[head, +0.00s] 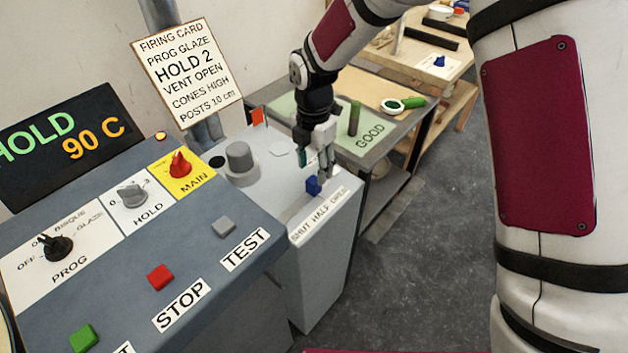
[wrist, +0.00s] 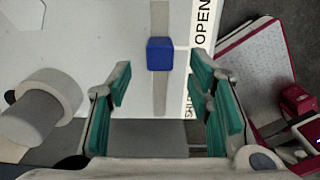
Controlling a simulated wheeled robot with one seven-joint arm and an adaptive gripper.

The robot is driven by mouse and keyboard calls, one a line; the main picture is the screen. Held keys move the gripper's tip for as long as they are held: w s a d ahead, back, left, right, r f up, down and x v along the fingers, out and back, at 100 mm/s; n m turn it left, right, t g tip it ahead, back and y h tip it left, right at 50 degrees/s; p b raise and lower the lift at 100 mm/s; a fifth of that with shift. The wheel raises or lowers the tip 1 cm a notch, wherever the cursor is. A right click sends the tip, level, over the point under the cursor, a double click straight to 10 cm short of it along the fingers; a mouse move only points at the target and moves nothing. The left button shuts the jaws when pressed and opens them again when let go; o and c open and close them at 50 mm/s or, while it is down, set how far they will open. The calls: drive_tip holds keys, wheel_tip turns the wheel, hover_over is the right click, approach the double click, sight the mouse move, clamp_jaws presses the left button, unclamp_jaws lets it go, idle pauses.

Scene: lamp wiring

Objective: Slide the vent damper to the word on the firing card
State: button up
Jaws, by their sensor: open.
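The vent damper's knob is a small blue block (head: 313,186) on the pale top of a grey cabinet. In the wrist view the blue knob (wrist: 160,53) sits on a grey slot strip that runs on both sides of it. A label strip (head: 318,217) beside it reads SHUT, HALF and OPEN; in the wrist view the word OPEN (wrist: 203,22) shows beyond the knob, partly cut off. The firing card (head: 187,72) reads VENT OPEN. My gripper (head: 324,174) is open and empty, just above the knob. In the wrist view its teal finger pads (wrist: 161,82) flank the knob's line without visible contact.
A grey cylinder (head: 240,160) stands on the cabinet top, left of my gripper. The control panel (head: 190,235) with knobs and buttons lies at the left. A bench (head: 375,135) with a dark green post (head: 354,118) is behind. Open floor (head: 430,250) is at the right.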

sight(314, 180)
wheel_tip(314, 180, down, 6)
drive_tip(key=shift+r, duration=0.15)
drive_tip(key=shift+c, duration=0.3)
